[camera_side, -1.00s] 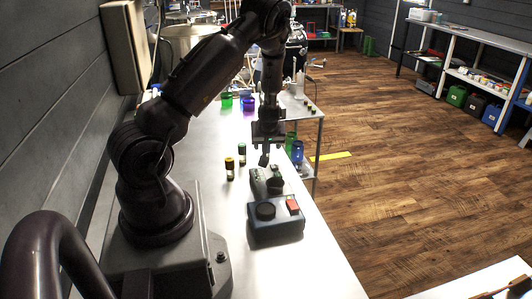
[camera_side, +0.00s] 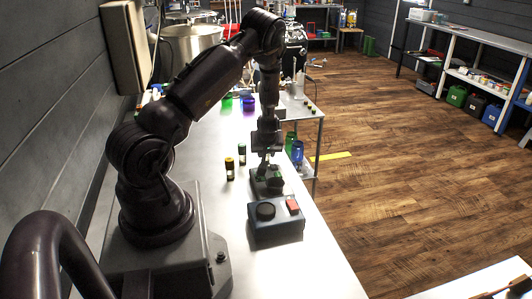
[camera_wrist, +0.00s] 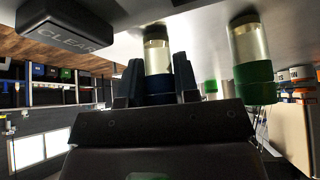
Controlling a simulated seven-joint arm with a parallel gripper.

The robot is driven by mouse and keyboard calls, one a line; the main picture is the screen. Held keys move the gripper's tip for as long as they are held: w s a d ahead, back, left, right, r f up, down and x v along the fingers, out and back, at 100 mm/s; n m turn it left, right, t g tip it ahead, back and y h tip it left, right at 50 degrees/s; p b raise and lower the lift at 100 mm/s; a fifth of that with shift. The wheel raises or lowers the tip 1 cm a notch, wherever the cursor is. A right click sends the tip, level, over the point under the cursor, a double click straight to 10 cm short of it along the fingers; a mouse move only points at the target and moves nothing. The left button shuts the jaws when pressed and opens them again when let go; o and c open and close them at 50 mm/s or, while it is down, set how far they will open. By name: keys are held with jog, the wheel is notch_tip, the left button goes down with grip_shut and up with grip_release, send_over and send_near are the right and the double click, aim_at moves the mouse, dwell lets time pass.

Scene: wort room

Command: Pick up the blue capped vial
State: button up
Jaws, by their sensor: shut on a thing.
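In the wrist view, my gripper (camera_wrist: 158,82) has its two dark fingers closed on either side of the blue capped vial (camera_wrist: 156,52). The vial's dark blue cap lies between the fingers, and its clear body with pale contents points away from the gripper. A green capped vial (camera_wrist: 247,48) stands beside it, to the right and apart from the fingers. In the side view, my gripper (camera_side: 265,164) points down at the bench behind the control box. The held vial is too dark and small there to make out. I cannot tell whether its base touches the bench.
A dark control box (camera_side: 276,234) with a black knob and red button stands just in front of my gripper. Two small capped vials (camera_side: 230,170) (camera_side: 242,154) stand to its left. Green and blue containers (camera_side: 297,151) stand on the right. The white bench (camera_side: 215,140) is otherwise mostly clear nearby.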

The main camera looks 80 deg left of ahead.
jog(key=shift+r, duration=0.5)
jog(key=r, duration=0.3)
jog(key=shift+s+d, duration=0.15)
jog(key=shift+d, duration=0.05)
jog(key=s+d+r, duration=0.8)
jog(key=d+r, duration=0.1)
jog(key=d, duration=0.1)
jog(key=shift+s+d, duration=0.15)
jog(key=shift+d, duration=0.2)
